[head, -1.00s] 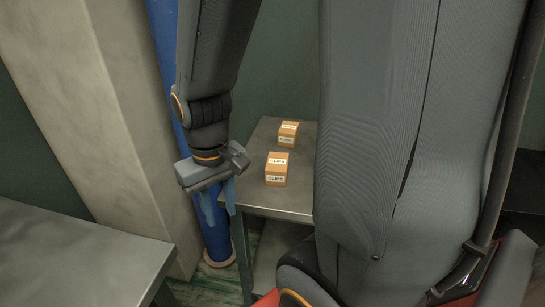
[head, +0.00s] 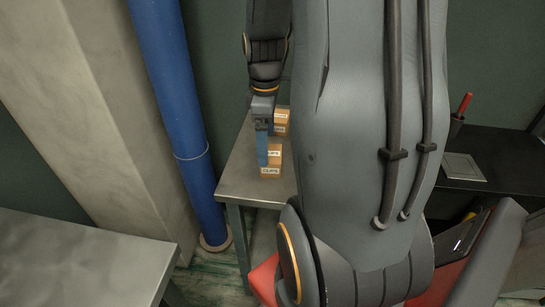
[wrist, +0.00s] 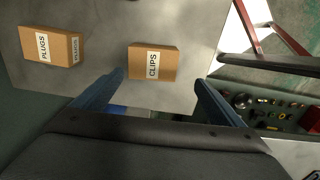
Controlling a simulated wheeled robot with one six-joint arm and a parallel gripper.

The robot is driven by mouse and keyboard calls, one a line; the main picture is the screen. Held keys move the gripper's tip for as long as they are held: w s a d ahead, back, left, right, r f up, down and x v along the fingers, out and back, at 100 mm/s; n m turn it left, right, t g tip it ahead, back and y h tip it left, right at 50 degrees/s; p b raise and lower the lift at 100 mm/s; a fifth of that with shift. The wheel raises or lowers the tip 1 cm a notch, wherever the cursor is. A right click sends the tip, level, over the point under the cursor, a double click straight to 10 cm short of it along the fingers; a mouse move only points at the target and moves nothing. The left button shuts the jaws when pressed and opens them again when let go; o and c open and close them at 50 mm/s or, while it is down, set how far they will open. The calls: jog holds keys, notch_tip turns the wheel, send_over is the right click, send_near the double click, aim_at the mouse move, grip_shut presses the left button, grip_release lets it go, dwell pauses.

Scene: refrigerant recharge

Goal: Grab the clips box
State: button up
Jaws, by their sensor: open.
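The clips box (wrist: 152,63) is a small orange-brown carton with a white CLIPS label, lying on a grey metal table (wrist: 110,20). In the head view the clips box (head: 271,171) is the nearer of two boxes and is partly hidden behind a finger. My gripper (wrist: 160,85) is open and empty. In the wrist view its blue fingers lie on either side of the clips box's near edge, with the box ahead of and between them. In the head view my gripper (head: 263,155) hangs above the table by the boxes. Contact cannot be told.
A plugs box (wrist: 52,46) stands on the same table to the left in the wrist view. A blue pipe (head: 172,100) and a concrete pillar rise left of the table. Another metal table (head: 80,260) is at lower left. Dark equipment lies right in the wrist view.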

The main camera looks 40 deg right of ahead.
aim_at(271, 153)
jog(key=shift+s+d, duration=0.1)
jog(key=shift+d, duration=0.5)
jog(key=shift+d+n, duration=0.15)
jog(key=shift+n, duration=0.15)
jog(key=shift+w+d+f+p, duration=0.1)
jog(key=shift+f+p, duration=0.25)
jog(key=shift+f, duration=1.6)
jog(key=shift+w+f+p, duration=0.1)
jog(key=shift+f+p, duration=0.25)
jog(key=shift+f, duration=1.55)
jog(key=c, duration=1.2)
jog(key=shift+c, duration=0.3)
jog(key=shift+r, duration=0.15)
